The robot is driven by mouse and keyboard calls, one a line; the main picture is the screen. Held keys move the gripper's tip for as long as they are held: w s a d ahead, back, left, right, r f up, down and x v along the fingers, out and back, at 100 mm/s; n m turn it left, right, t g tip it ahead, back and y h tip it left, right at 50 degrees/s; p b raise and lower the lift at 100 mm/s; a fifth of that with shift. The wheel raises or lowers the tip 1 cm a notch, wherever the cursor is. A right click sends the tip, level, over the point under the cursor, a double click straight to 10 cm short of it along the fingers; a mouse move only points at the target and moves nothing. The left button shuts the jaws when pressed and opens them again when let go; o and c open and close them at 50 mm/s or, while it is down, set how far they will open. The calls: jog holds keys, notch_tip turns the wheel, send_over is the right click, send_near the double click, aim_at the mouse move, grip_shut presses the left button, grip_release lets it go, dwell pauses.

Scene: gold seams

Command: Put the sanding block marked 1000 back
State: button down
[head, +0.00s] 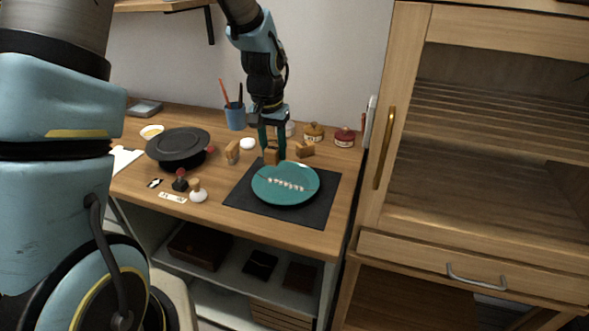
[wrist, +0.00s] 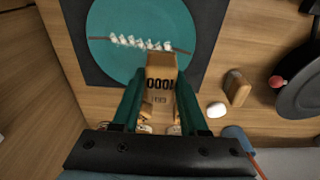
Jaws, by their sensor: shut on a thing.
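The sanding block marked 1000 (wrist: 161,75) is wooden, and its number shows upside down in the wrist view. My gripper (wrist: 157,98) is shut on it, with a green finger on either side. In the head view the block (head: 271,157) hangs from my gripper (head: 273,146) just behind the teal plate (head: 285,197). I cannot tell whether it touches the bench. A second wooden block (head: 232,152) stands to the left, and it also shows in the wrist view (wrist: 237,91). A third wooden block (head: 305,149) sits close on the right; its marking is unreadable.
The plate, with a row of white pieces, lies on a dark mat (head: 239,195). A black turntable (head: 178,144), a white puck (head: 247,144), a blue brush cup (head: 235,116) and small jars (head: 344,137) stand around. A tall wooden cabinet (head: 400,60) bounds the right.

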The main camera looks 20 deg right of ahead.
jog(key=w+d+m+b, duration=0.2)
jog(key=w+d+b, duration=0.15)
jog(key=d, duration=0.75)
jog(key=r+m, duration=0.2)
send_over(335, 159)
jog(key=f, duration=0.3)
jog(key=f+p, duration=0.1)
jog(key=f, duration=0.2)
jog(key=f+p, duration=0.1)
jog(key=f, duration=0.2)
jog(key=shift+s+a+f, duration=0.1)
jog(key=shift+a+f, duration=0.1)
jog(key=shift+a, duration=0.05)
jog(key=shift+f, duration=0.1)
jog(key=shift+c, duration=2.2)
grip_release()
notch_tip(335, 159, up, 12)
jog(key=a+b, duration=0.1)
jog(key=b, duration=0.1)
jog(key=shift+s+a+b, duration=0.15)
jog(key=shift+s+b, duration=0.15)
